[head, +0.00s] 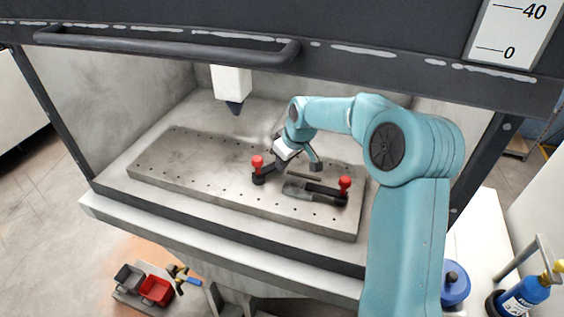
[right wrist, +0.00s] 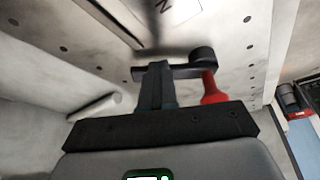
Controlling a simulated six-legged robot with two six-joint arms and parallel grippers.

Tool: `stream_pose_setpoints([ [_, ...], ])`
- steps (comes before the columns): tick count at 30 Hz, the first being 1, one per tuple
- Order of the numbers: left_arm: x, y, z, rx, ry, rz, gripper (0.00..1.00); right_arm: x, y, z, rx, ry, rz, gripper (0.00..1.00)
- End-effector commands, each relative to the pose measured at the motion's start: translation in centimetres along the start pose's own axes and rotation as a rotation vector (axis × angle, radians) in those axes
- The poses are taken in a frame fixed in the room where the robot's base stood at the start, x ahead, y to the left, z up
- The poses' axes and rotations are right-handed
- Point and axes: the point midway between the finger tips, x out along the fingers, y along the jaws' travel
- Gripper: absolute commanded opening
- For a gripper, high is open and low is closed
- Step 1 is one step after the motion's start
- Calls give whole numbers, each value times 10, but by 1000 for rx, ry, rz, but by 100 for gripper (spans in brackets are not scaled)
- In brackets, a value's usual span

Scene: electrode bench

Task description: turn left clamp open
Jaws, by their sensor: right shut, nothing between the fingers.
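The left clamp (head: 258,178) is a short black bar with a red knob (head: 257,162), on the perforated plate near its middle. In the right wrist view its black bar and round hub (right wrist: 203,57) show, with the red knob (right wrist: 212,88) beside them. My right gripper (head: 279,161) is low over the plate, just right of the red knob. In the right wrist view its fingers (right wrist: 155,82) are shut and empty, at the black bar; I cannot tell whether they touch it. My left gripper is out of view.
The right clamp (head: 326,192) with its own red knob (head: 345,184) stands to the right on the perforated plate (head: 200,183). A white head with a dark tip (head: 234,106) hangs above the plate. A raised sash with a handle bar (head: 170,42) crosses the top. The plate's left side is clear.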

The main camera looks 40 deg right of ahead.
Motion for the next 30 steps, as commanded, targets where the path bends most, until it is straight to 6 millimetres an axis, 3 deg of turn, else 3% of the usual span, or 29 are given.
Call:
stream_pose_setpoints([
  [15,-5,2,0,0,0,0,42,8,7,-17,-278,0,-111,0],
  [30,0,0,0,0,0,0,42,9,8,-20,-314,0,-126,0],
])
